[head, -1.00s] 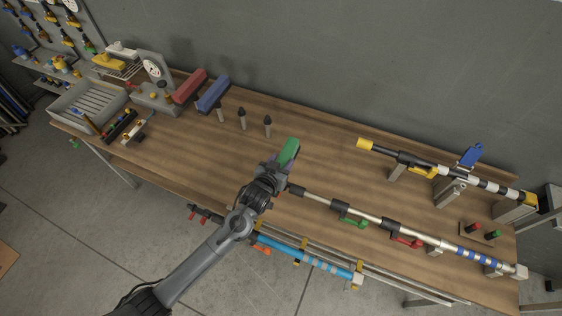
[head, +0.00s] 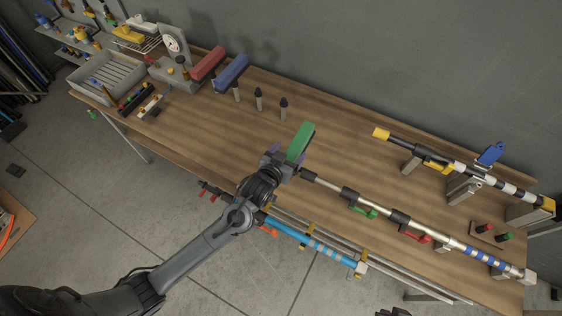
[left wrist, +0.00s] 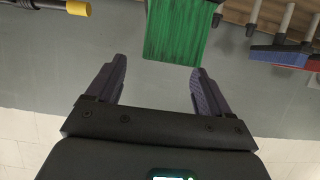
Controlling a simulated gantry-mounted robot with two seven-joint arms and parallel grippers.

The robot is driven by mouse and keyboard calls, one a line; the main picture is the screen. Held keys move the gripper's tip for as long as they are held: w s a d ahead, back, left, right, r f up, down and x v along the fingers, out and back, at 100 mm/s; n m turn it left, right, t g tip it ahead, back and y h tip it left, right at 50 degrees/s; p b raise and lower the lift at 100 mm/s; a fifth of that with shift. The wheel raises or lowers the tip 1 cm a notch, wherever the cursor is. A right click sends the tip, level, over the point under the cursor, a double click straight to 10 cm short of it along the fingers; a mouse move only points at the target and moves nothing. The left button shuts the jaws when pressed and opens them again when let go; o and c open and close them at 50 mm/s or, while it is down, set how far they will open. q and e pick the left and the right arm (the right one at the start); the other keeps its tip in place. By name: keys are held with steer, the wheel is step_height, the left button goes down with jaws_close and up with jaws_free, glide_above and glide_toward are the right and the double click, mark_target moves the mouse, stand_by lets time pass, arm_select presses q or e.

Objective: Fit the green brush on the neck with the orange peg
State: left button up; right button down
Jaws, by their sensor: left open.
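The green brush (head: 300,142) is a block standing just past the fingertips of my left gripper (head: 286,156). In the left wrist view the green brush (left wrist: 180,32) fills the top middle, beyond the two dark purple fingers. The fingers are apart and the space between them is empty. I cannot tell whether the brush rests on anything, as the gripper hides its lower part. An orange piece (head: 268,231) shows by the blue pole at the table's front edge, partly behind my arm. I cannot tell whether it is the orange peg. My right gripper is not clearly seen.
A pole with green and red levers (head: 385,219) lies at the front right, its dark end close to my gripper. A yellow-tipped pole (head: 381,133) is behind it. Dark-tipped posts (head: 259,98), a red block (head: 208,63) and a blue block (head: 231,72) stand back left.

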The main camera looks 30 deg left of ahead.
arm_select(q)
steer(key=v, duration=0.5)
steer(key=shift+s+r, duration=0.2)
steer(key=shift+s, duration=0.15)
steer(key=s+a+r+g+p, duration=0.1)
steer(key=s+g+p, duration=0.3)
steer(key=s, duration=0.7)
steer(key=s+a+r+m+g+p, duration=0.1)
steer(key=s+a+r+g+p, duration=0.1)
steer(key=s, duration=1)
steer(key=r+g+p, duration=0.1)
steer(key=g+p, duration=0.1)
steer(key=g, duration=0.1)
steer(key=shift+m+g, duration=0.3)
steer(key=shift+s+r, duration=0.1)
steer(key=shift+s, duration=0.05)
